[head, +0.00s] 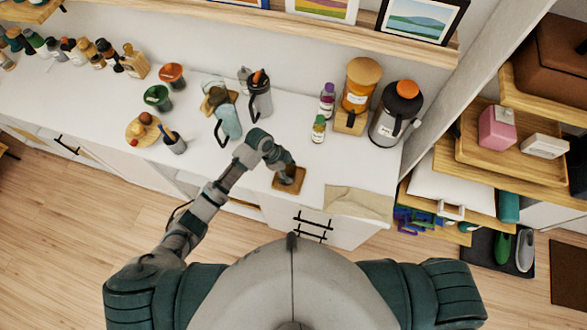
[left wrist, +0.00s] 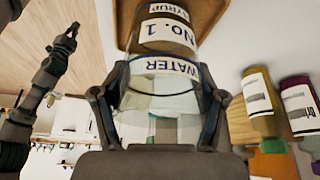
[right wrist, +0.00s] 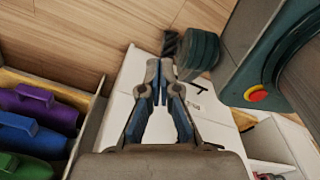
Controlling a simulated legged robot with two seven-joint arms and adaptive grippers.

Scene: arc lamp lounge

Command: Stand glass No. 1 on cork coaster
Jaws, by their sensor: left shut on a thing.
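Glass No. 1 (left wrist: 168,42), clear with bands marked SYRUP, No. 1 and WATER, fills the middle of the left wrist view. My left gripper (left wrist: 158,97) is shut on it, one finger on each side. The brown square cork coaster (head: 289,186) lies near the counter's front edge. My left gripper (head: 286,170) is right over it in the head view and hides most of the glass. The coaster (left wrist: 207,14) also shows behind the glass's SYRUP end; whether they touch, I cannot tell. My right gripper (right wrist: 159,78) is empty, fingertips together.
A grey-blue handled jug (head: 228,124) and a dark-handled bottle (head: 260,97) stand behind the arm. A folded cloth (head: 358,202) lies at the front edge. White counter beside the coaster is clear.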

